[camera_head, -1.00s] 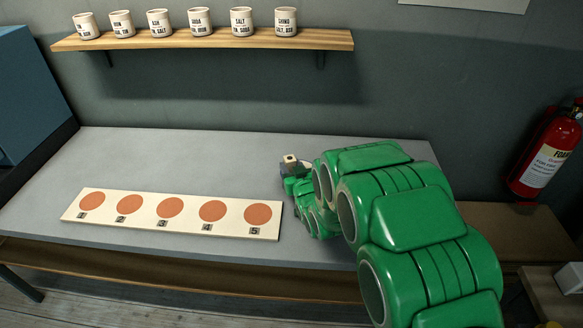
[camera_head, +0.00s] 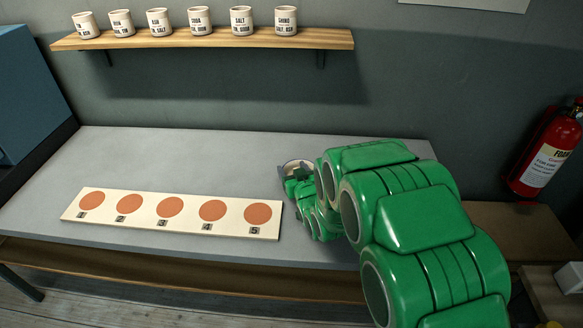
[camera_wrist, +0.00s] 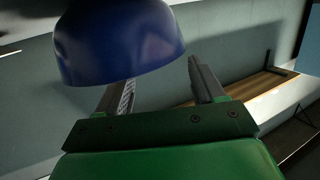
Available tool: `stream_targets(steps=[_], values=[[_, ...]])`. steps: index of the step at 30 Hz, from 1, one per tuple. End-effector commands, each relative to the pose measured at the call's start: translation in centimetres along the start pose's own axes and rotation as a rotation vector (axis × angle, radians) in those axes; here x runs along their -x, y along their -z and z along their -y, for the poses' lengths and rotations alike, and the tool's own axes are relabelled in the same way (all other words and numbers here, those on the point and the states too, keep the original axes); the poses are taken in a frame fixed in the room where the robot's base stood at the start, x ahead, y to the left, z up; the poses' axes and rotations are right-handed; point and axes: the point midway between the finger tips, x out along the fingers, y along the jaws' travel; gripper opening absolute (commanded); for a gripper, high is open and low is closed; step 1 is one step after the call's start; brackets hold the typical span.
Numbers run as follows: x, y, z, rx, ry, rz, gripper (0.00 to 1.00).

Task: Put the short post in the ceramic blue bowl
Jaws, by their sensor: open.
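The blue bowl (camera_wrist: 120,42) hangs large at the top of the wrist view, close to my gripper's fingers. In the head view the bowl (camera_head: 297,164) shows a pale rim and brownish inside just beyond my arm's end. My gripper (camera_wrist: 162,75) is open, with a gap between its two grey fingers and nothing visible between them. The short post does not show clearly now; whether it lies inside the bowl cannot be told, as the inside is small and partly hidden.
A white board with numbered orange discs (camera_head: 148,192) lies on the grey table (camera_head: 190,150), left of my arm. A wooden shelf (camera_head: 215,38) holds several labelled cups above. A red fire extinguisher (camera_head: 546,150) hangs at right. The table's back left is clear.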

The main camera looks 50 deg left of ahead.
Motion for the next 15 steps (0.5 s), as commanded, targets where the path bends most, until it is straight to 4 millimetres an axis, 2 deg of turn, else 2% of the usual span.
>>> stream_targets(steps=[15], values=[[6.6, 0.7, 0.0, 0.001, 0.000, -0.014, 0.68]])
